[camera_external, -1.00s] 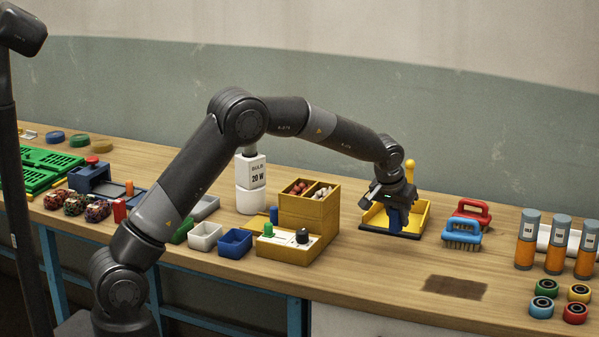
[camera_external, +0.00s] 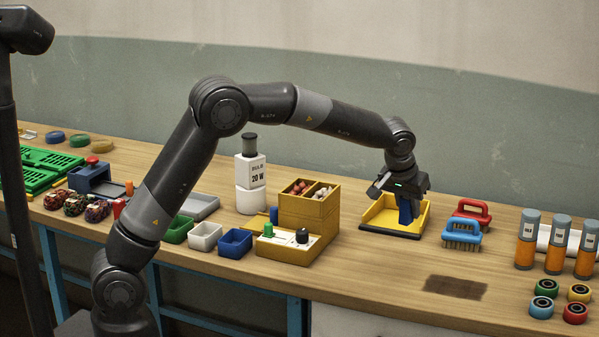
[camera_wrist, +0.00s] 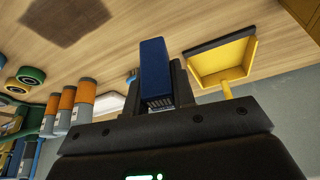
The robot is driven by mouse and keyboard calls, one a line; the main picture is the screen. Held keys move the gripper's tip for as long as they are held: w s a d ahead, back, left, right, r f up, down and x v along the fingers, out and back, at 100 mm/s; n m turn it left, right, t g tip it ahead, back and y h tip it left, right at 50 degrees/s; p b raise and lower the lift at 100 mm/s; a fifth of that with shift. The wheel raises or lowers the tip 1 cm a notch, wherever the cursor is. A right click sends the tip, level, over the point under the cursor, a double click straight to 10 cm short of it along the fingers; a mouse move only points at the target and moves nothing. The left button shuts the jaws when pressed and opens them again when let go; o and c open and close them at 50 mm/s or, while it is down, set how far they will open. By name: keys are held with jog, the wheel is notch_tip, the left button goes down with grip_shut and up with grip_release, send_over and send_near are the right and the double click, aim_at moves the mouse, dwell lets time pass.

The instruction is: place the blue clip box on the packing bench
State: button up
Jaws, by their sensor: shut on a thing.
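The blue clip box (camera_external: 405,211) is a dark blue upright block held under my gripper (camera_external: 405,196). It shows in front of the yellow dustpan in the outside view. In the wrist view the blue clip box (camera_wrist: 154,65) lies between the two dark fingers of my gripper (camera_wrist: 156,92), which is shut on it. A pale ridged patch shows on its near end. The packing bench (camera_external: 365,280) is the long wooden top below. I cannot tell whether the box's lower end clears the dustpan and bench.
The yellow dustpan (camera_external: 378,217) lies right by the box. Red (camera_external: 470,212) and blue (camera_external: 461,234) brushes stand to its right, then orange-grey tubes (camera_external: 527,240) and rollers (camera_external: 543,300). A yellow divided box (camera_external: 309,212) stands left. Bare wood surrounds a dark patch (camera_external: 455,287) in front.

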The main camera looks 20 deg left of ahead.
notch_tip(320, 180, up, 3)
jog(key=shift+r, duration=0.2)
jog(key=w+a+n+y, duration=0.1)
jog(key=w+a+n, duration=0.1)
jog(key=a, duration=0.5)
jog(key=w+a+n+y, duration=0.1)
jog(key=w+a+n, duration=0.1)
jog(key=a, duration=0.5)
jog(key=w+a+n, duration=0.2)
jog(key=w+a, duration=0.1)
jog(key=a, duration=0.4)
jog(key=shift+w+a+r+n+y, duration=0.1)
jog(key=shift+w+a+n+y, duration=0.2)
jog(key=shift+w+a+y, duration=0.1)
jog(key=a+n+g+y, duration=0.2)
jog(key=a+n, duration=0.5)
jog(key=a, duration=1.6)
jog(key=s+a+n+g, duration=0.1)
jog(key=s+a+n, duration=0.4)
jog(key=a, duration=0.4)
jog(key=s+a+n+g, duration=0.2)
jog(key=s+a+n, duration=0.1)
jog(key=s+a, duration=0.55)
jog(key=s+a+n+g, duration=0.1)
jog(key=s+a+n, duration=0.25)
jog(key=a, duration=0.75)
jog(key=f, duration=1.1)
jog(key=shift+s+d+f, duration=0.2)
jog(key=shift+s+f, duration=0.05)
jog(key=shift+f, duration=2.1)
